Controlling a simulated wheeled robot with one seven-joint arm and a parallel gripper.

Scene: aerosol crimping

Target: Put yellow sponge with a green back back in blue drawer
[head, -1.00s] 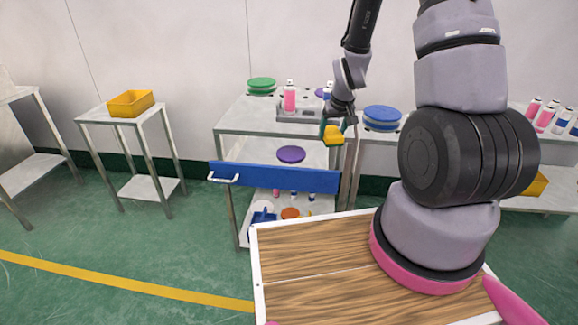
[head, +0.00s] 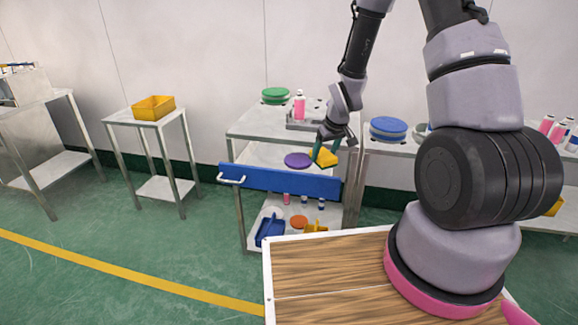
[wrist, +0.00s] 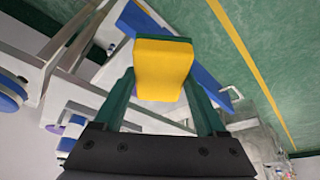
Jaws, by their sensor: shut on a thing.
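The yellow sponge with a green back (head: 327,158) is held between the fingers of my gripper (head: 323,153). In the wrist view the sponge (wrist: 163,70) shows its yellow face between the two green fingers of my gripper (wrist: 163,85); a dark green edge shows along its top. The blue drawer (head: 275,181) has a long blue front with a white handle at its left end and stands out from the metal table. The sponge is above and behind this front, near its right part. In the wrist view the blue drawer front (wrist: 212,88) passes behind the sponge.
A purple disc (head: 298,160) lies behind the drawer front. The table top above holds a green disc (head: 276,94) and a pink bottle (head: 299,104) in a grey rack. A lower shelf holds a blue dustpan (head: 270,226) and small bottles. A yellow bin (head: 154,107) stands left.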

